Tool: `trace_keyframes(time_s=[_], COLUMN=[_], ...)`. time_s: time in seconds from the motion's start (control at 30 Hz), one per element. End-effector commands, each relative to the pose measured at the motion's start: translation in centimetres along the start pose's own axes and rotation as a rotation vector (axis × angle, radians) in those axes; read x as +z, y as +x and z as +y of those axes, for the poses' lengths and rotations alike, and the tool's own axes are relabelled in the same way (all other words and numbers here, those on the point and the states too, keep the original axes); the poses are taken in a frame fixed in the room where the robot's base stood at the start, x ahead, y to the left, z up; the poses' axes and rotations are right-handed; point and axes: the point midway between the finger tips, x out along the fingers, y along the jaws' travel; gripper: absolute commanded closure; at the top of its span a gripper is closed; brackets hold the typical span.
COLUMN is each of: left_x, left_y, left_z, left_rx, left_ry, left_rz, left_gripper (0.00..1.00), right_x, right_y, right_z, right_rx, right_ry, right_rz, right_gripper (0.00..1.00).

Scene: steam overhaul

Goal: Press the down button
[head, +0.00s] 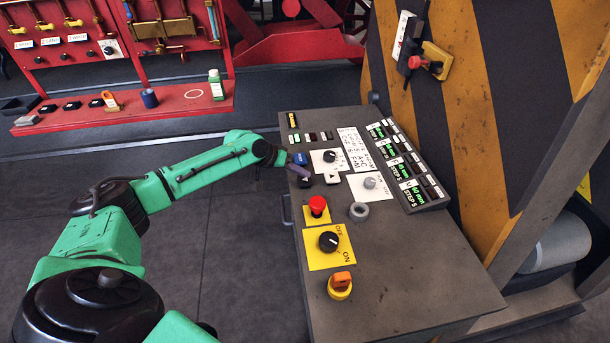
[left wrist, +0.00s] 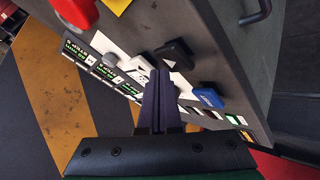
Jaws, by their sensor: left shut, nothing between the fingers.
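My left gripper (head: 296,171) reaches in from the left to the far left edge of the control console's top (head: 385,290). Its dark fingers are shut and empty; they show end-on in the left wrist view (left wrist: 160,88). A blue button (head: 300,158) with white lettering and a black button (head: 305,182) sit beside the fingertips, and both also show in the left wrist view as blue (left wrist: 208,97) and black (left wrist: 174,53). A white label with a black triangle (head: 332,177) lies right of the black button. I cannot read which button is down, nor tell whether the fingertips touch either. My right gripper is out of view.
A red mushroom button (head: 317,204), a black rotary switch (head: 329,241) and an orange switch (head: 341,282) stand nearer on the console. A display panel (head: 408,165) rises at the right, before a striped pillar (head: 430,120).

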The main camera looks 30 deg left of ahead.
Motion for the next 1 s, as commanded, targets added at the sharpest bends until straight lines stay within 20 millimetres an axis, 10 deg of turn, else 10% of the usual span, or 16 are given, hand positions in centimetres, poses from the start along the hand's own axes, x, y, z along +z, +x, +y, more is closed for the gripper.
trace_keyframes(time_s=[1.0], left_x=[-3.4], left_y=[-4.6], left_z=[3.4], left_rx=[0.0], left_ry=[0.0], left_rz=[0.002], left_gripper=[1.0], right_x=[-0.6], right_y=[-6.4], right_z=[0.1], right_rx=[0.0], right_ry=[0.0], right_rz=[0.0], right_gripper=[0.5])
